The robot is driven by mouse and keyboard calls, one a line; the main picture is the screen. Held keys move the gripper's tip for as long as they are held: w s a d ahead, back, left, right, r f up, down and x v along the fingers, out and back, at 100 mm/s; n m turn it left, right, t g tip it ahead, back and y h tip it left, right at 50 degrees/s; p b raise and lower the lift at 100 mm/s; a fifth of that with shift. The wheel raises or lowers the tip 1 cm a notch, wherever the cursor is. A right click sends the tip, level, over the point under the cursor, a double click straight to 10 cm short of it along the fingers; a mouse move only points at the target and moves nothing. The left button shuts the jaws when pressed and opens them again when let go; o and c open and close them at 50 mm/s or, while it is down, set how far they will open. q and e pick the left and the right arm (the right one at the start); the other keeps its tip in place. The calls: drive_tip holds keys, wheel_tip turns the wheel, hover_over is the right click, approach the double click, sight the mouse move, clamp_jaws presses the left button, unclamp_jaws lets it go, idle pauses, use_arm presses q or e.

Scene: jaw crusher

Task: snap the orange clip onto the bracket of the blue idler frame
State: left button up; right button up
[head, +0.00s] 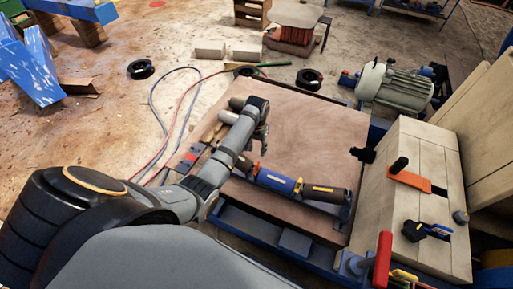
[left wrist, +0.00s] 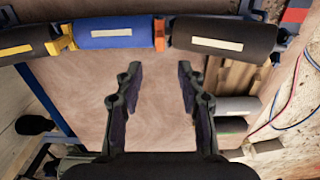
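The blue idler frame (left wrist: 45,105) carries a row of rollers: a blue roller (left wrist: 112,33) between dark rollers, one of them at right (left wrist: 225,38) in the left wrist view. An orange clip-like piece (left wrist: 159,35) stands upright at the joint between the blue roller and that right roller. A yellow-orange piece (left wrist: 62,38) sits at the blue roller's other end. In the head view the blue roller (head: 277,182) lies near the board's front. My left gripper (left wrist: 160,72) is open and empty, above the wooden board, apart from the rollers. My right gripper is not in view.
The brown board (head: 305,130) is mostly bare. A wooden crate (head: 430,150) at right holds an orange plate (head: 409,180) and a blue-black clamp (head: 425,230). A red-handled tool (head: 382,262) stands in front. A motor (head: 395,88) sits behind; hoses (head: 170,120) lie at left.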

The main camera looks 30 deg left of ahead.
sight(257, 162)
use_arm(q)
drive_tip(key=shift+s+a+f, duration=0.1)
drive_tip(key=shift+f, duration=0.1)
drive_tip(key=shift+c, duration=1.2)
drive_tip(key=m, duration=0.1)
drive_tip(key=s+a+f+m+t+p, duration=0.1)
drive_tip(key=m, duration=0.1)
drive_tip(key=shift+f+m+h, duration=0.15)
drive_tip(key=shift+m+h, duration=0.15)
drive_tip(key=shift+h, duration=0.1)
clamp_jaws()
wheel_tip(257, 162, down, 4)
drive_tip(key=m+t+b, duration=0.1)
drive_tip(key=m+b, duration=0.1)
drive_tip(key=m+h+b, duration=0.1)
drive_tip(key=b, duration=0.1)
drive_tip(key=shift+s+d+m+t, duration=0.15)
drive_tip(key=shift+m+t, duration=0.25)
drive_tip(key=b+x, duration=0.2)
drive_tip(key=shift+b, duration=0.3)
drive_tip(key=shift+d+f, duration=0.1)
drive_tip(key=shift+f, duration=0.05)
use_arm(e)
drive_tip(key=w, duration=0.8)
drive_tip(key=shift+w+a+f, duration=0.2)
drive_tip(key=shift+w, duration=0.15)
